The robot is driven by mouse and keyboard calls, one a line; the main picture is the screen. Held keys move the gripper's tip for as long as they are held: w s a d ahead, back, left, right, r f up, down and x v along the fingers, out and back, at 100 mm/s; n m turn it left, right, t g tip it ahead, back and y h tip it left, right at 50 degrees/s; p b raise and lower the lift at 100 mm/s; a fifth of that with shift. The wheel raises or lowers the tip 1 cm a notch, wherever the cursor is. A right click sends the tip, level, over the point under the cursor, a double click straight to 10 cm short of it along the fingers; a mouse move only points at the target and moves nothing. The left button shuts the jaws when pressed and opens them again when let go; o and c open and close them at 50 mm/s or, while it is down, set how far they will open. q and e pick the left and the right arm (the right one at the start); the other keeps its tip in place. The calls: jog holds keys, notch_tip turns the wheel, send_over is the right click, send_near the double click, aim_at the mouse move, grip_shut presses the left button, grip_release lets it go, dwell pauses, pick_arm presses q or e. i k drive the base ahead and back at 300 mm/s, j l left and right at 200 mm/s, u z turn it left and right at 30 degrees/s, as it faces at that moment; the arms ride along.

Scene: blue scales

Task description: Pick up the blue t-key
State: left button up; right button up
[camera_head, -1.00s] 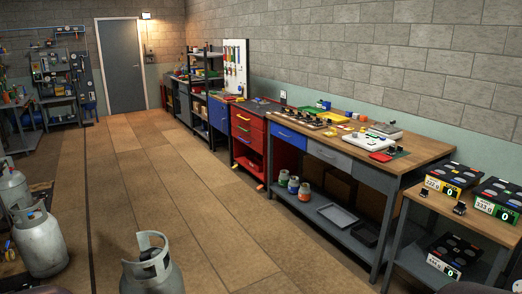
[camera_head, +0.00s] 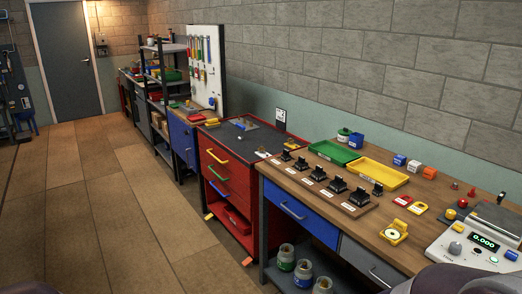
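No blue t-key can be made out for certain. Several thin, coloured tools hang on the white pegboard (camera_head: 217,62) at the back, and a blue one (camera_head: 209,50) is among them. It is too small to tell whether it is a t-key. Neither gripper is in view. A dark rounded shape at the lower right edge appears to be part of my arm, with no fingers showing.
A wooden workbench (camera_head: 384,229) with a blue drawer (camera_head: 299,213) stands at right, holding a green tray (camera_head: 334,152), a yellow tray (camera_head: 378,174) and a digital scale (camera_head: 470,248). A red drawer cabinet (camera_head: 228,190) stands beyond it. The tiled floor (camera_head: 120,220) at left is clear.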

aim_at(240, 126)
jog(key=i+z, duration=0.15)
jog(key=i, duration=0.3)
jog(key=i+j+z, duration=0.15)
jog(key=i, duration=0.3)
jog(key=i+j+z, duration=0.15)
jog(key=i, duration=0.3)
